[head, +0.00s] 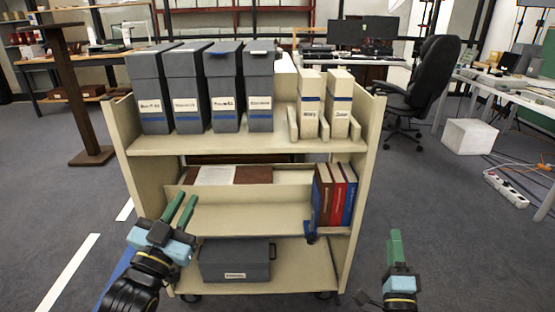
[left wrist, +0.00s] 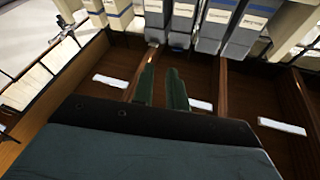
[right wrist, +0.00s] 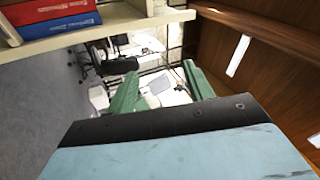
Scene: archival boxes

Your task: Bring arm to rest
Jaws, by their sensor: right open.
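My left gripper (head: 184,206) is in front of the cart's left side, at about middle-shelf height in the head view. Its green fingers stand a little apart with nothing between them; they also show in the left wrist view (left wrist: 162,82). My right gripper (head: 396,238) is to the right of the cart, pointing away from me. In the right wrist view (right wrist: 160,85) its fingers are wide apart and empty. Both grippers appear clear of the cart and its contents.
A cream cart (head: 225,145) carries grey archival boxes (head: 184,90) and cream files (head: 309,100) on top. Books (head: 336,195) stand at the middle shelf's right. A grey box (head: 235,260) lies on the bottom shelf. Open floor (head: 440,190) is right of the cart; a post (head: 75,100) stands left.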

